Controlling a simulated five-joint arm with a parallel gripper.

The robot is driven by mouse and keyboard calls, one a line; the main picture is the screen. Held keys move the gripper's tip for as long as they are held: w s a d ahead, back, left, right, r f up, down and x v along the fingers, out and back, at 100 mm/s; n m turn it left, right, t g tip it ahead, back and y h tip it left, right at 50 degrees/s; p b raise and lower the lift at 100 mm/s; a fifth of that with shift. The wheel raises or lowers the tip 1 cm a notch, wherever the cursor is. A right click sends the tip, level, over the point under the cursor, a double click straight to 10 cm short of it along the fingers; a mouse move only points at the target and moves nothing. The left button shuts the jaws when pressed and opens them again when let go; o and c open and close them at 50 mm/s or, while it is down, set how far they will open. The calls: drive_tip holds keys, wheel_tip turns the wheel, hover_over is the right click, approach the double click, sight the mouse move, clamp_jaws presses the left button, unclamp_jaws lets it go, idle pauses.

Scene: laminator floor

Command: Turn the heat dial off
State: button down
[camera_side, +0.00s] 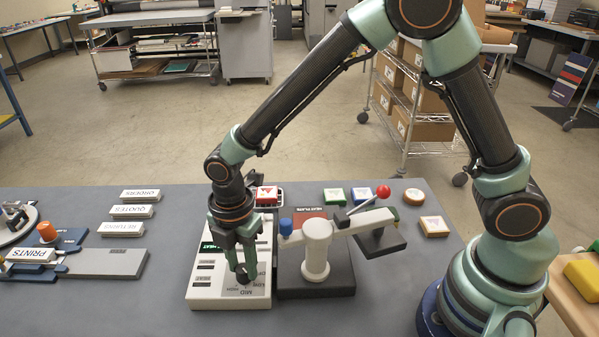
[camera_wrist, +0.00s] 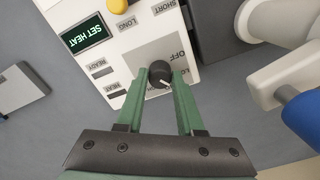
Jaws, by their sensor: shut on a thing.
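The heat dial (camera_wrist: 160,75) is a small dark round knob with a pale pointer line, on a grey square of the white control panel (camera_side: 201,293). My gripper (camera_wrist: 162,84) is shut on the dial, one green finger on each side. In the side view my gripper (camera_side: 243,274) comes down onto the panel from above and covers most of the dial. A green SET HEAT display (camera_wrist: 88,33) is on the panel.
A white press arm (camera_side: 318,240) with a blue knob (camera_side: 286,226) stands on a dark base close to the right of the panel. A red-knobbed lever (camera_side: 383,191) is behind it. A yellow button (camera_wrist: 118,5) is on the panel.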

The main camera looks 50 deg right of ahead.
sight(243, 268)
drive_tip(key=n, duration=0.7)
drive_tip(key=shift+r, duration=0.1)
drive_tip(key=n, duration=0.4)
drive_tip(key=shift+n, duration=1.6)
drive_tip(key=c, duration=0.5)
unclamp_jaws()
drive_tip(key=shift+c, duration=0.2)
wheel_tip(243, 268, up, 12)
